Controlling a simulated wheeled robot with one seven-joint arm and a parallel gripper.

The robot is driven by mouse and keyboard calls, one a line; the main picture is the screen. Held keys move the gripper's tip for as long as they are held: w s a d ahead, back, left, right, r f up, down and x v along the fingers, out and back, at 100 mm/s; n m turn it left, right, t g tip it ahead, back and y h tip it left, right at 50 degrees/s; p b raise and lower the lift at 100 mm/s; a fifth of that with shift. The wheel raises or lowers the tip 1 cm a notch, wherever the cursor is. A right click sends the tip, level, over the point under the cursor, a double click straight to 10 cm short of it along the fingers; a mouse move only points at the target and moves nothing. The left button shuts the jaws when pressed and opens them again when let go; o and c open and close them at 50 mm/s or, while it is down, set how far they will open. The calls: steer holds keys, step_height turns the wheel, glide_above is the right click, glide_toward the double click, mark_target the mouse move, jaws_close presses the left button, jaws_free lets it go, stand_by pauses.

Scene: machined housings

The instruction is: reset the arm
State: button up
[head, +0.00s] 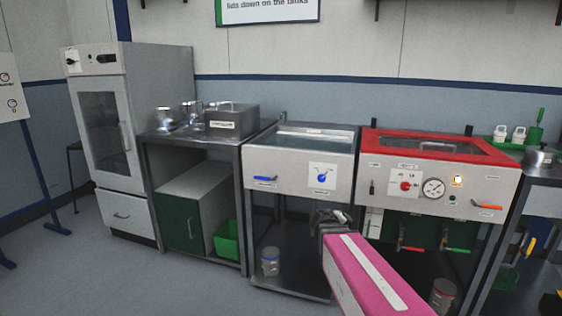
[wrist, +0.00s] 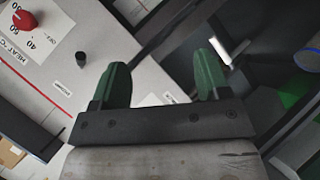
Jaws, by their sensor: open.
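My gripper (head: 332,217) is in front of the middle and right tanks in the head view, at the far end of my pink arm link (head: 362,275). In the wrist view its two green fingers stand apart with a gap between them (wrist: 164,85). Nothing is between the fingers. The gripper is open and empty. The wrist view looks past the fingers at a pale panel with a red knob (wrist: 25,20) and a small black knob (wrist: 80,57).
A red-topped tank (head: 440,147) with a gauge and levers stands at right. A grey tank (head: 300,150) with a blue lever is in the middle. A steel bench (head: 160,137) and a tall cabinet (head: 130,120) stand left. Open floor (head: 150,285) lies in front at left.

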steer(key=s+a+f+m+g+y, duration=0.2)
steer(key=s+a+f+g+y, duration=0.1)
steer(key=s, duration=0.5)
steer(key=s+a+f+m+g+y, duration=0.2)
steer(key=s+a+f+g+y, duration=0.1)
steer(key=s+f+g+y, duration=0.2)
steer(key=s+f, duration=0.2)
steer(key=s, duration=0.1)
steer(key=shift+s+f+m, duration=0.25)
steer(key=shift+f+m, duration=0.05)
steer(key=shift+f, duration=0.05)
